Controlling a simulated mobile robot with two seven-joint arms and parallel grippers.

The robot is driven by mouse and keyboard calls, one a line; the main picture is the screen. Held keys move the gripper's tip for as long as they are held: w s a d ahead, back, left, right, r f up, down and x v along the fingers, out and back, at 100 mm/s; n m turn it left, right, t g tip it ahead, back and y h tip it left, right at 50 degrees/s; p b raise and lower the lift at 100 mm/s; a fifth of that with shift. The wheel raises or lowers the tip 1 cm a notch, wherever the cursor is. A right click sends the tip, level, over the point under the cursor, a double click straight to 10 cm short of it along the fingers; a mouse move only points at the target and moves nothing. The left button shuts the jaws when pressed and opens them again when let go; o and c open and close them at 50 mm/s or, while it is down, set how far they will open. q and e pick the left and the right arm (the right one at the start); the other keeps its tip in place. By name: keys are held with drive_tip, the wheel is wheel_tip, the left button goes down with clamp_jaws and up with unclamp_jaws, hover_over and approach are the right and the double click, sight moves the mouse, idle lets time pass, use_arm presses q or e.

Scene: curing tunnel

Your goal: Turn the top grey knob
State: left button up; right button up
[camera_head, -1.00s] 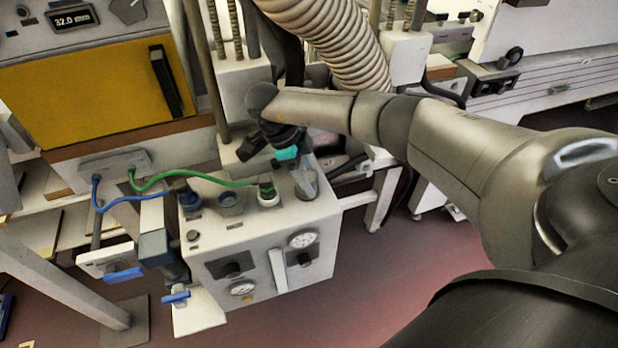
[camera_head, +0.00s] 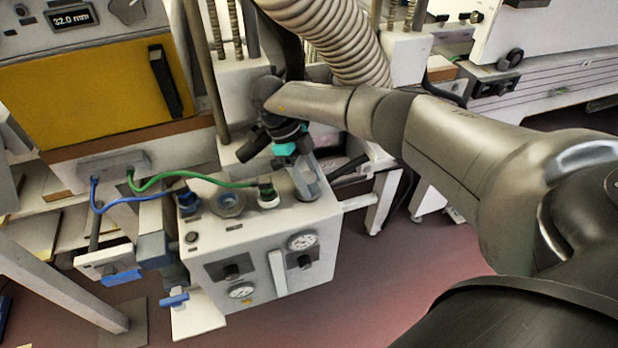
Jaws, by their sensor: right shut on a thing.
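My right gripper (camera_head: 307,185) reaches down from the upper right onto the top right corner of a white control box (camera_head: 262,235). Its fingers are shut on the top grey knob, which they mostly hide at the box's top face. A teal band shows at the gripper's wrist end. A round grey fitting (camera_head: 229,204) sits on the same top face, left of the green-hose plug (camera_head: 267,193). My left gripper is not in view.
Green and blue hoses run left from the box top to a grey connector block (camera_head: 113,166). The front panel has black knobs, two gauges (camera_head: 302,241) and a pale handle (camera_head: 277,272). A ribbed duct (camera_head: 335,45) hangs close behind my arm. Open floor lies front right.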

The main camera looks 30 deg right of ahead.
drive_tip(key=o, duration=1.4)
drive_tip(key=shift+c, duration=0.2)
